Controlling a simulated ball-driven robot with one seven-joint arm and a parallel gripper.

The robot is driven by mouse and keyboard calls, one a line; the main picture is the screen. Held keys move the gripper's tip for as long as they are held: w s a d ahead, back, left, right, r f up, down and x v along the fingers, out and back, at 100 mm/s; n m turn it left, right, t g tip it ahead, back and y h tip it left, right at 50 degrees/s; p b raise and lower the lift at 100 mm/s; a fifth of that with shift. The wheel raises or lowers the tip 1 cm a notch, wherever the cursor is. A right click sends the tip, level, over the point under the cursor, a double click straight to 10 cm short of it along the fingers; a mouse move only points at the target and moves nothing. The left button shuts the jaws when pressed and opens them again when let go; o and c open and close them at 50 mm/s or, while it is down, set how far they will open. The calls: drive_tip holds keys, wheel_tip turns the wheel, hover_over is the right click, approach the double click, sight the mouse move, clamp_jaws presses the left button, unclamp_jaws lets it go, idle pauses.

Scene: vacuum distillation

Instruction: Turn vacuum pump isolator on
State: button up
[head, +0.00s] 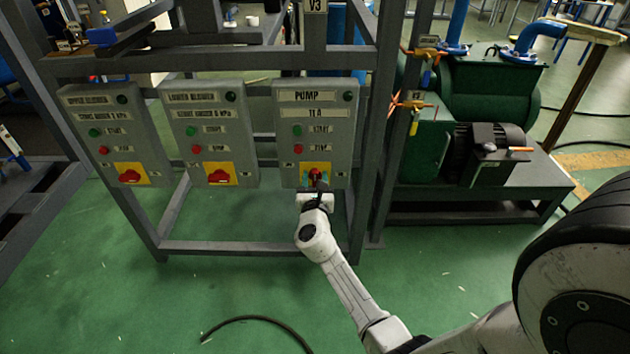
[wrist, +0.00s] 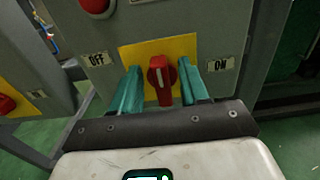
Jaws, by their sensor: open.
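The vacuum pump isolator is a red rotary knob (wrist: 161,80) on a yellow plate (wrist: 186,46), low on the grey box labelled PUMP 11A (head: 316,127). In the wrist view the knob stands roughly upright, between the OFF label (wrist: 97,59) on the left and the ON label (wrist: 220,64) on the right. My gripper (wrist: 162,88) is open, with one teal finger on each side of the knob. Gaps show between the fingers and the knob. In the head view my gripper (head: 316,181) is in front of the knob and partly hides it.
Two similar boxes with red knobs on yellow plates hang to the left, the lower blender box (head: 208,130) and another (head: 115,130). A frame post (head: 384,110) stands close to the right of the pump box. The green floor (head: 240,290) in front is mostly clear, with a black hose (head: 258,318).

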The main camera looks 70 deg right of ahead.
drive_tip(key=shift+d, duration=0.15)
clamp_jaws()
idle(0.4)
